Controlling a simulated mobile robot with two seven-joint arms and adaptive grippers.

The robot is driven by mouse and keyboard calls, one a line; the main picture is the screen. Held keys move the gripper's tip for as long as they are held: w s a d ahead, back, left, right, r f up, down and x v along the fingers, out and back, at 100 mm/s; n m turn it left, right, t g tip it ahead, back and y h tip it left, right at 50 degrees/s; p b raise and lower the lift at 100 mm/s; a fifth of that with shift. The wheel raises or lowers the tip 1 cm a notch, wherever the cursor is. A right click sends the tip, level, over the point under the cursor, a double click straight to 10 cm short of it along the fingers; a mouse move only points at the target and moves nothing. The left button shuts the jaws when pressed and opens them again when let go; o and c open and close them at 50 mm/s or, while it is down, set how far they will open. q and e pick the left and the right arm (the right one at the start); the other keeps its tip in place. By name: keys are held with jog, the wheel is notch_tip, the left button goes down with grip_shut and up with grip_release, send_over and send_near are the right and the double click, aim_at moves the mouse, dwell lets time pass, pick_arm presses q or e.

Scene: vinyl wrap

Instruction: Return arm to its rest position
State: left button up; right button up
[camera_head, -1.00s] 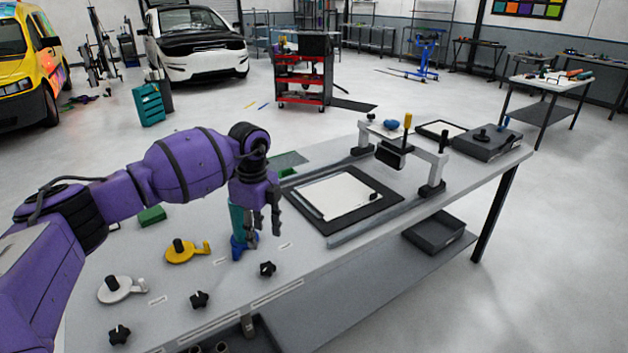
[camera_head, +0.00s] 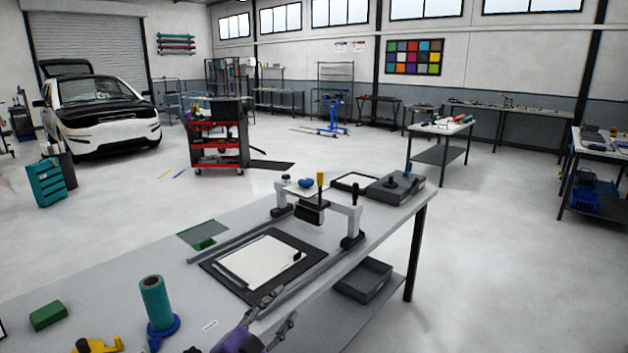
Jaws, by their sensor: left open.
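My left gripper (camera_head: 279,308) is at the bottom edge of the head view. Its two grey fingers are apart with nothing between them, and only a bit of its purple body shows. It appears in front of the workbench's (camera_head: 340,277) near edge. Most of my left arm is outside the picture. A teal roll (camera_head: 156,303) stands upright on a blue base (camera_head: 163,331) to the left of the gripper, apart from it. My right gripper is not in view.
A black-framed white sheet (camera_head: 262,261) lies on the bench beyond the gripper, with a bridge-like fixture (camera_head: 320,213) behind it. A yellow-handled piece (camera_head: 98,346) and a green block (camera_head: 48,315) are at the left. Open floor (camera_head: 490,270) lies right of the bench.

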pick_arm(q)
jog(key=s+a+f+n+g+y, duration=0.1)
jog(key=s+a+f+n+y, duration=0.25)
jog(key=s+f, duration=0.35)
jog(key=s+a+f+n+g+y, duration=0.25)
jog(key=s+f+n, duration=0.2)
jog(key=f, duration=0.55)
jog(key=s+a+f+n+g+y, duration=0.1)
jog(key=s+f, duration=0.5)
jog(key=s, duration=0.6)
jog(key=s+a+f+n+g+y, duration=0.1)
jog(key=s+a+f+n+g, duration=0.1)
jog(key=s+a+f+n, duration=0.2)
jog(key=s+f, duration=0.3)
jog(key=s, duration=0.5)
jog(key=shift+f+n+g+y, duration=0.25)
jog(key=shift+n+g+y, duration=0.05)
jog(key=shift+g, duration=0.05)
